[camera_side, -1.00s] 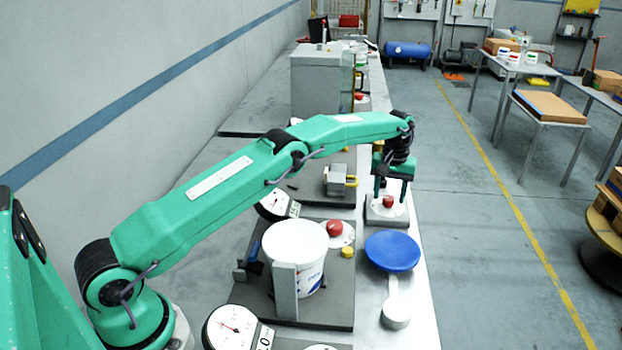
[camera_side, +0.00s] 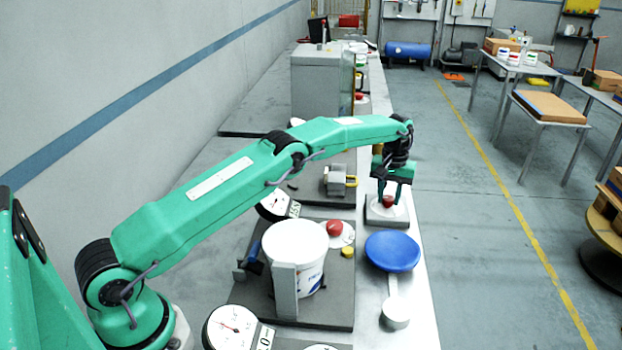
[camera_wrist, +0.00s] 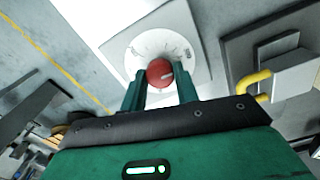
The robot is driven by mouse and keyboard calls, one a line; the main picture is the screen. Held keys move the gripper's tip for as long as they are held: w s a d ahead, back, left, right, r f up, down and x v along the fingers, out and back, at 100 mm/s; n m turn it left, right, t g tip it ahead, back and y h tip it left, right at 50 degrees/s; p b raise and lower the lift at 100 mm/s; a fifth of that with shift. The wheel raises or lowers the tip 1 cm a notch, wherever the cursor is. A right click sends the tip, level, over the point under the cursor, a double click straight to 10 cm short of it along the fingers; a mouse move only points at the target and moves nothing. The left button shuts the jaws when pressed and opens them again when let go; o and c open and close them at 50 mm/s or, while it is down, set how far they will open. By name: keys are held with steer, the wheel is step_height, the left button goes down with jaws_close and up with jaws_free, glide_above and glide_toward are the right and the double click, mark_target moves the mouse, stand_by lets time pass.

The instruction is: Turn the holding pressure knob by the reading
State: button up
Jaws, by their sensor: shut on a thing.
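A red knob (camera_side: 388,202) sits on a white round dial (camera_side: 375,212) on a grey plate near the bench's right edge. In the wrist view the red knob (camera_wrist: 160,73) is between the two green fingers, with the dial's marks (camera_wrist: 150,45) around it. My gripper (camera_side: 390,200) points down and is shut on the knob. A white gauge (camera_side: 275,205) with a number beside it stands partly behind my arm. A second gauge (camera_side: 230,328) with a red needle is at the front. Their readings are too small to be sure of.
A white bucket (camera_side: 297,245) stands on a dark plate, with another red knob (camera_side: 334,228) behind it. A blue dish (camera_side: 392,251) is in front of my gripper. A grey block with a yellow handle (camera_side: 340,180) is left of it.

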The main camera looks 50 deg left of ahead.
mark_target(389, 198)
steer(key=shift+m, duration=2)
steer(key=o, duration=1)
steer(key=shift+c, duration=0.2)
steer(key=shift+r, duration=3.9)
